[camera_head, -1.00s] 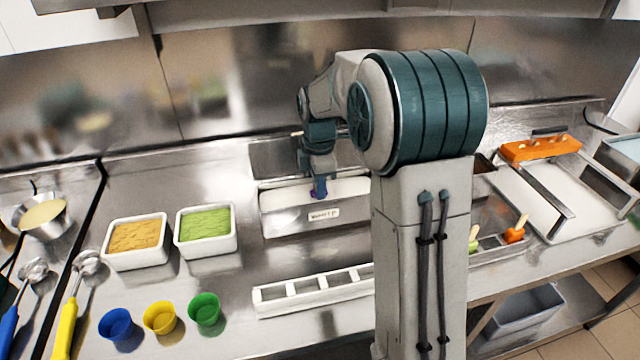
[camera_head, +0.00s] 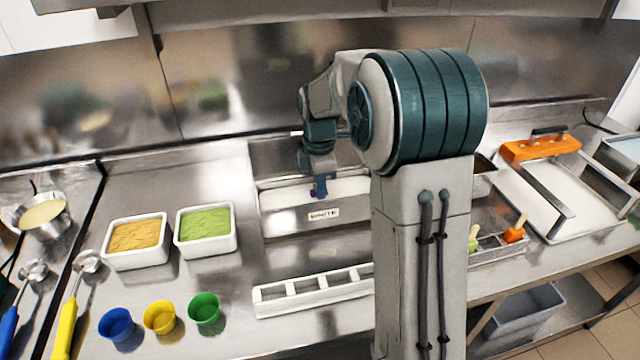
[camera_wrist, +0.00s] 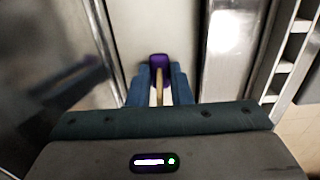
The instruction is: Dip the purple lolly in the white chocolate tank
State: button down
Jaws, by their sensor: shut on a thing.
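My gripper (camera_head: 320,190) is over the labelled tank of white liquid (camera_head: 278,197), pointing down. In the wrist view my gripper (camera_wrist: 159,92) is shut on the wooden stick of the purple lolly (camera_wrist: 159,62). The lolly's purple body lies beyond the fingertips, against the white surface of the tank (camera_wrist: 150,25). In the head view only a small purple patch of the lolly (camera_head: 313,192) shows beside the fingers. I cannot tell how deep the lolly is in the white. My arm hides the tank's right end.
A white slotted holder (camera_head: 275,303) stands in front of the tank. White tubs of green (camera_head: 206,222) and tan (camera_head: 136,237) topping stand left. Blue, yellow and green cups (camera_head: 204,309) are at front left. A tray with green and orange lollies (camera_head: 515,230) is right of my arm.

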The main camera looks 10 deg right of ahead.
jog(key=shift+r, duration=0.1)
jog(key=shift+r+p, duration=2.95)
jog(key=shift+r, duration=0.85)
notch_tip(320, 180, up, 5)
jog(key=p, duration=0.4)
jog(key=shift+r, duration=0.1)
